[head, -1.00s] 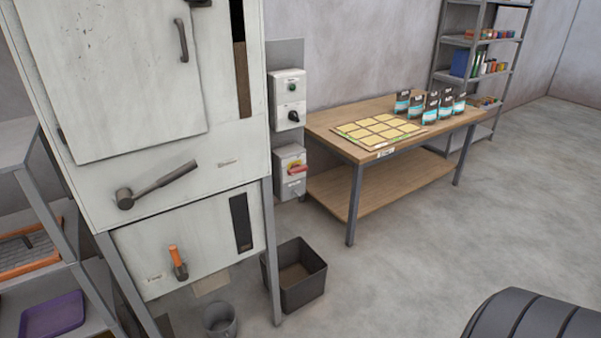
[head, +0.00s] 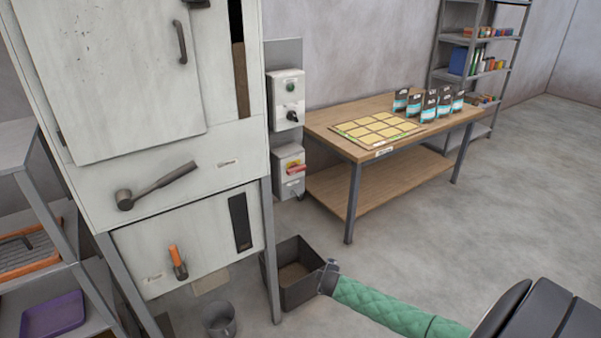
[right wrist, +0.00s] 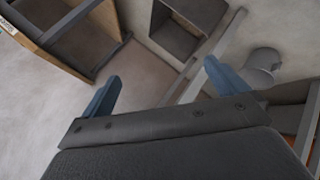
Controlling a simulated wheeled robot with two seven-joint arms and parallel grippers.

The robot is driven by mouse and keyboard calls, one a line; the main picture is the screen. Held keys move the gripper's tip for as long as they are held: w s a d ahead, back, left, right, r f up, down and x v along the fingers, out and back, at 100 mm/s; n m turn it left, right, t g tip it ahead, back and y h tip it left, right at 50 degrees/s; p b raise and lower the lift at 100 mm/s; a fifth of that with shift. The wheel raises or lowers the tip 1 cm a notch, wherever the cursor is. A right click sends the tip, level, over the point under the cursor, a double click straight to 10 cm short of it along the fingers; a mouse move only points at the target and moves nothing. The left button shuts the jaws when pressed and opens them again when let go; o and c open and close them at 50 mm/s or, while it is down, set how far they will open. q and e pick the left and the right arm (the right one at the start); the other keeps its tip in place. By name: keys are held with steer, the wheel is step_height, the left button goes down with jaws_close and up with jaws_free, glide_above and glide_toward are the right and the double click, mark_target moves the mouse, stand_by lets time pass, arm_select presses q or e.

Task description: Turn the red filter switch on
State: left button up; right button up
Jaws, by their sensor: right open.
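My left gripper is out of view.
The machine (head: 150,235) has a grey lever and an orange handle. A dark open bin (head: 305,303) and a grey bucket (head: 220,320) stand on the floor. A wooden table (head: 410,170) with pouches stands to the right. The floor at right is open.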

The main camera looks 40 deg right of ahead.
mark_target(298, 170)
steer(key=w+d+r+n+t, duration=0.2)
steer(key=w+d+r+n, duration=0.15)
steer(key=r, duration=0.65)
steer(key=w+d+r+n+t+h, duration=0.1)
steer(key=w+d+r+n+t, duration=0.2)
steer(key=r, duration=0.7)
steer(key=w+d+r+n+t, duration=0.2)
steer(key=w+d+r+n, duration=0.25)
steer(key=r, duration=0.55)
steer(key=w+a+r+n+t+y, duration=0.25)
steer(key=a+r+n+y, duration=0.4)
steer(key=n, duration=1.15)
steer(key=shift+h, duration=0.55)
steer(key=w+p, duration=0.1)
steer(key=w+a, duration=0.1)
steer(key=w, duration=0.1)
steer(key=w+a+p, duration=0.1)
steer(key=shift+w+r+p, duration=0.25)
steer(key=shift+w+p, duration=0.1)
steer(key=shift+w, duration=0.05)
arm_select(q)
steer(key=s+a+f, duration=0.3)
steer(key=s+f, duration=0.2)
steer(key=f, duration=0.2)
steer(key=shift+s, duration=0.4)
arm_select(e)
steer(key=shift+w+f, duration=0.15)
steer(key=shift+w, duration=0.8)
